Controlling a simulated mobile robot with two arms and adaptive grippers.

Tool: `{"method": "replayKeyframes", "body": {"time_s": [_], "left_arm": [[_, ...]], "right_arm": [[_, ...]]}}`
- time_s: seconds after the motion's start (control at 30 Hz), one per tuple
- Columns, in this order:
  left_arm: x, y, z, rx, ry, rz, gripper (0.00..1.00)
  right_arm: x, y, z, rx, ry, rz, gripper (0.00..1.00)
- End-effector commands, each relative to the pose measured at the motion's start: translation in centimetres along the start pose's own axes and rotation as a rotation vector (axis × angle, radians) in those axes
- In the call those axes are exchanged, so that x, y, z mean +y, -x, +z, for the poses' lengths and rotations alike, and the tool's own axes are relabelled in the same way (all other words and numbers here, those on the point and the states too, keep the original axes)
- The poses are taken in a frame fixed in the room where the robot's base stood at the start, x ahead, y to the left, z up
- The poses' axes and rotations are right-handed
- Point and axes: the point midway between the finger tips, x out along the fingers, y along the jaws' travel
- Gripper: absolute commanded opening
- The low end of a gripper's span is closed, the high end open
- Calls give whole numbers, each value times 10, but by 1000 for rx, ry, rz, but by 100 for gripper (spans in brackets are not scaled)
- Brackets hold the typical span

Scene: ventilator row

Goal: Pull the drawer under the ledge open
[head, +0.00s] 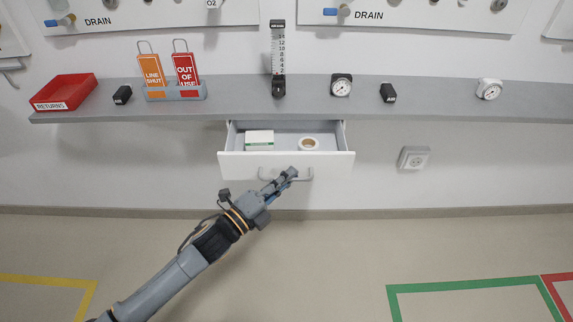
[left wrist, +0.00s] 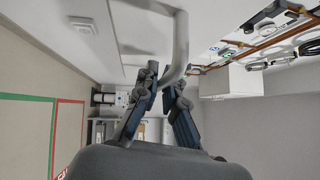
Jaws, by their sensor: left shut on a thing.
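The white drawer (head: 235,165) under the grey ledge (head: 230,92) stands partly open, its inside showing in the head view. A white and green box (head: 259,139) and a roll of tape (head: 308,143) lie in it. Its grey bar handle (head: 309,175) is on the front panel. My left gripper (head: 288,176) is at the handle and shut on it. In the left wrist view the handle (left wrist: 181,45) runs down between the fingers of my left gripper (left wrist: 163,95). My right gripper is not in view.
On the ledge are a red returns tray (head: 64,92), tag holder (head: 175,95), flowmeter (head: 278,60), gauges (head: 341,85) and small black blocks (head: 388,92). A wall socket (head: 414,157) is right of the drawer. The floor in front is clear, with coloured tape lines.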

Motion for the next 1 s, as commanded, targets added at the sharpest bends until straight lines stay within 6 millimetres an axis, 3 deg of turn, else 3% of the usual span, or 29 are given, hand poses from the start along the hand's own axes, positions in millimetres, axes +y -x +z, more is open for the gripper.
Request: {"method": "replayKeyframes", "body": {"time_s": [0.47,0.5,0.53,0.87,1.0], "left_arm": [[-1,6,-4,-2,-1,1,0],[-1,6,-4,-2,-1,1,14],[-1,6,-4,-2,-1,1,18],[-1,7,-5,-1,-1,0,18],[0,22,-5,-1,0,2,18]], "right_arm": [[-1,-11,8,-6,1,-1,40],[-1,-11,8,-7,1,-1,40],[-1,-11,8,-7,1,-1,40],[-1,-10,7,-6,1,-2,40],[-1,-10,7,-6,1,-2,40]]}}
